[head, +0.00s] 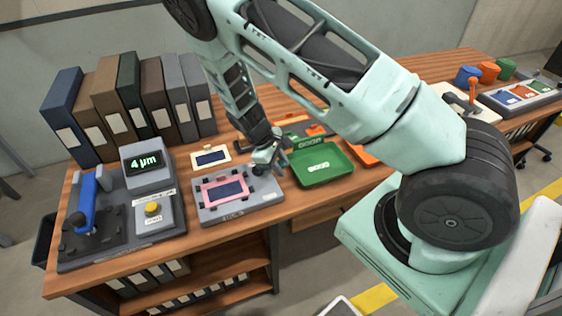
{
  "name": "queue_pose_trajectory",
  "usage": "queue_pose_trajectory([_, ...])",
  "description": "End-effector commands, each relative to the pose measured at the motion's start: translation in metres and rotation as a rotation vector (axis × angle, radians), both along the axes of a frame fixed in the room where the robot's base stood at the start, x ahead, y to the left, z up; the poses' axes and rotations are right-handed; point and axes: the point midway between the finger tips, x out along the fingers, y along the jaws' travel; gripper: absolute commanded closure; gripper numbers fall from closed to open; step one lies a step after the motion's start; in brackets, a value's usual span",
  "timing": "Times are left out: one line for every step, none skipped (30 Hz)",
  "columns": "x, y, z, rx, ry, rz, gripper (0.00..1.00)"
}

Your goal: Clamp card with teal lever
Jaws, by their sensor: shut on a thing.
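A pink-framed card with a dark blue middle (224,191) lies flat on a grey fixture (268,195), between small dark clips. My gripper (265,166) is low at the fixture's back right corner, to the right of the card. It is shut on what appears to be the teal lever, which the fingers mostly hide. The lever's exact angle cannot be made out. Whether anything presses on the card is too small to tell.
A cream-framed card (211,158) lies behind the fixture. A green tray (335,172) stands close on the right. A grey gauge with a blue lever (87,200) and a display (146,162) stands left. Binders (133,95) line the back left.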

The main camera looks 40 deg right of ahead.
Motion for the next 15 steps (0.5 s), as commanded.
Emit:
queue_pose_trajectory([-0.001, 0.003, 0.001, 0.002, -0.002, -0.041, 1.00])
queue_pose_trajectory([-0.002, 0.004, 0.001, 0.002, -0.002, -0.067, 1.00])
queue_pose_trajectory([-0.004, 0.006, 0.001, 0.001, -0.001, -0.105, 1.00])
queue_pose_trajectory([-0.005, 0.008, 0.001, 0.002, -0.001, -0.132, 1.00])
queue_pose_trajectory([-0.006, 0.010, 0.001, 0.002, -0.002, -0.162, 1.00])
queue_pose_trajectory([-0.007, 0.012, 0.001, 0.002, -0.001, -0.201, 1.00])
queue_pose_trajectory([-0.008, 0.014, 0.001, 0.003, -0.003, -0.228, 1.00])
queue_pose_trajectory([-0.009, 0.015, 0.001, 0.003, -0.002, -0.257, 1.00])
queue_pose_trajectory([-0.010, 0.018, 0.001, 0.002, -0.002, -0.295, 1.00])
queue_pose_trajectory([-0.011, 0.020, 0.001, 0.003, -0.003, -0.325, 1.00])
queue_pose_trajectory([-0.012, 0.022, 0.001, 0.003, -0.002, -0.353, 1.00])
queue_pose_trajectory([-0.013, 0.024, 0.001, 0.002, -0.002, -0.390, 1.00])
queue_pose_trajectory([-0.013, 0.026, 0.001, 0.003, -0.002, -0.419, 1.00])
queue_pose_trajectory([-0.014, 0.028, 0.001, 0.001, -0.002, -0.448, 1.00])
queue_pose_trajectory([-0.015, 0.030, 0.001, 0.002, -0.002, -0.486, 1.00])
